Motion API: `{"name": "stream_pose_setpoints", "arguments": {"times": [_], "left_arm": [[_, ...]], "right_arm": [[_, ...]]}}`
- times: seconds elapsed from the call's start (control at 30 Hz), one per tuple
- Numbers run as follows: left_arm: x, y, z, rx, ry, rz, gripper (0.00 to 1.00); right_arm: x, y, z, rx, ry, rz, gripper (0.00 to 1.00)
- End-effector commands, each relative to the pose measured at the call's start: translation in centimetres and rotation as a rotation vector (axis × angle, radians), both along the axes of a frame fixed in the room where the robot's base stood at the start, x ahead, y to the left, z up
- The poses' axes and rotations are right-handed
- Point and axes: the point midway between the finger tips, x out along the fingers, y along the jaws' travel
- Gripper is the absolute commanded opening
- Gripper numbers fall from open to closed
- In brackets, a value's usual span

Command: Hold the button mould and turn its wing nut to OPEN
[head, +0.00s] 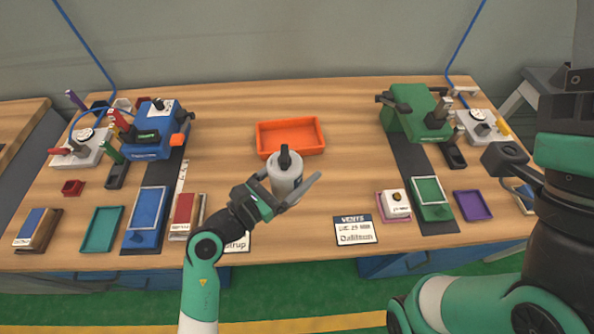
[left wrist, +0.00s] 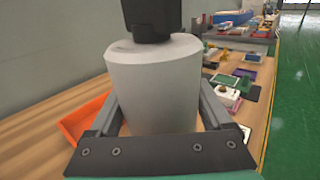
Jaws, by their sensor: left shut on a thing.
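My left gripper (head: 289,181) is shut on a grey cylinder (head: 284,173) with a black knob-like top (head: 285,157), held upright above the middle of the bench. In the left wrist view the same cylinder (left wrist: 153,85) stands between both fingers, its black top (left wrist: 152,18) cut off by the frame edge. It is the likely button mould. No wing-nut wings or OPEN mark can be made out on it. My right arm fills the right side of the head view, and I cannot make out its gripper's fingers.
An orange tray (head: 290,137) lies just behind the held cylinder. A blue machine (head: 152,135) stands at left and a green machine (head: 414,113) at right. Bare wood lies between tray and green machine.

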Motion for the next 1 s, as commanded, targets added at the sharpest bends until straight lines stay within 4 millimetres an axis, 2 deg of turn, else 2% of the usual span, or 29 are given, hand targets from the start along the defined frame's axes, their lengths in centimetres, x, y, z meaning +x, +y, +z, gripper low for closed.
{"name": "stream_pose_setpoints", "arguments": {"times": [0.17, 1.0], "left_arm": [[0.0, 0.0, 0.1, -0.002, -0.003, 0.000, 0.00], [0.0, 0.0, -2.3, -0.002, -0.003, 0.001, 0.00]], "right_arm": [[0.0, 0.0, 0.0, 0.000, 0.000, 0.000, 0.50], [0.0, 0.0, -1.8, 0.000, 0.000, 0.000, 0.50]]}}
